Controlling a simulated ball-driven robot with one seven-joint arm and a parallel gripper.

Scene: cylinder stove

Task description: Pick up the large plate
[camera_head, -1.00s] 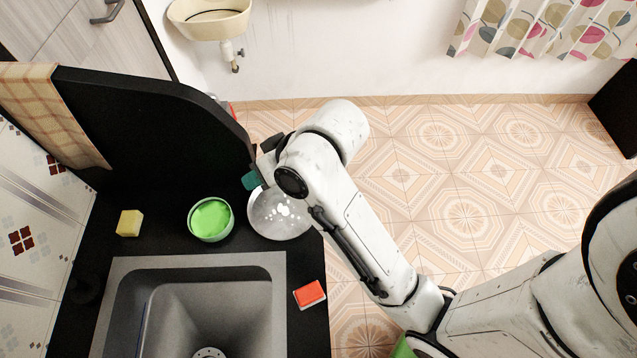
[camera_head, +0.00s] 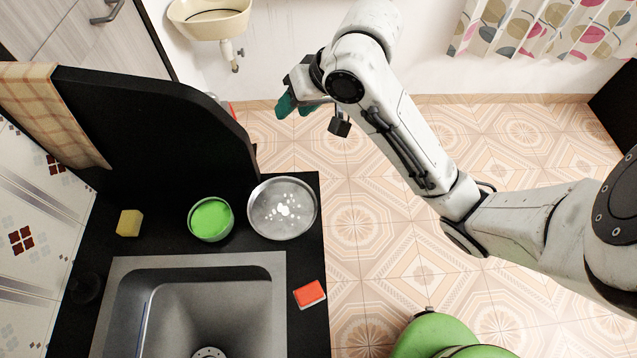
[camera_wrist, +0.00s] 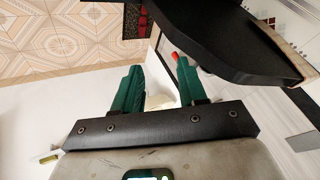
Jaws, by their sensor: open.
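The large plate (camera_head: 282,208) is a shiny silver metal disc. It lies flat on the black counter beside the sink, at the counter's back right corner in the head view. My gripper (camera_head: 296,108) has green fingers and hangs above and behind the plate, over the floor side of the counter, apart from the plate. In the wrist view my gripper (camera_wrist: 157,80) shows its two green fingers spread wide with nothing between them. I do not make out the plate in the wrist view.
A green bowl (camera_head: 210,219) stands just left of the plate. A yellow sponge (camera_head: 130,223) and a red sponge (camera_head: 309,294) lie on the counter around the grey sink (camera_head: 268,272). A tall black panel (camera_head: 165,140) rises behind the bowl.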

